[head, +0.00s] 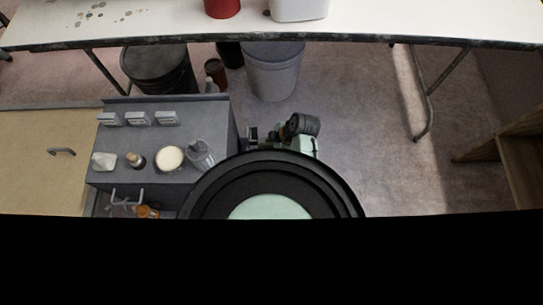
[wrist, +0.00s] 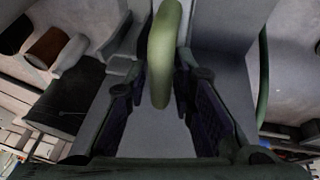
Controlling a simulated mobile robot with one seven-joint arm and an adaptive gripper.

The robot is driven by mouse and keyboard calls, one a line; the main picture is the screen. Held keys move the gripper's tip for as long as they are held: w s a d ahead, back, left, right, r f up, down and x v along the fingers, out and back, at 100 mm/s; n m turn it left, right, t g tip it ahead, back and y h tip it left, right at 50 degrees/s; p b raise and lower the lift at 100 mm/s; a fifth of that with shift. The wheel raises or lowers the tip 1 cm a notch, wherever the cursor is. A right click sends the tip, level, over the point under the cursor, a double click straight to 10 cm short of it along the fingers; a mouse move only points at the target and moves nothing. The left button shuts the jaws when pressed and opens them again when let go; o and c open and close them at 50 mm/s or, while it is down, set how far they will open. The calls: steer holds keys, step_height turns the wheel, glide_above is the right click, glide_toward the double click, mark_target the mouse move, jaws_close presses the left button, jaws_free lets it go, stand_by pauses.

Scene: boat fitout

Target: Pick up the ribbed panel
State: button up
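I cannot clearly make out a panel with ribs. The nearest match in the head view is a row of three small pale grey blocks with lined faces, left (head: 107,118), middle (head: 138,118) and right (head: 166,118), along the back of the grey counter (head: 130,172). My gripper (head: 254,137) is just right of the counter, partly hidden by my own body. In the wrist view my gripper (wrist: 165,80) has its two dark fingers apart. A smooth pale green rounded shape (wrist: 163,55) shows between the fingertips. I cannot tell whether they touch it.
A white cup (head: 104,161), a small brown bottle (head: 136,160), a cream-topped jar (head: 169,158) and a clear container (head: 200,154) stand along the counter's front. Bins, including a grey one (head: 273,75), stand behind under a white table (head: 370,22). Floor (head: 370,140) is clear to the right.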

jaws_close()
stand_by(0.7)
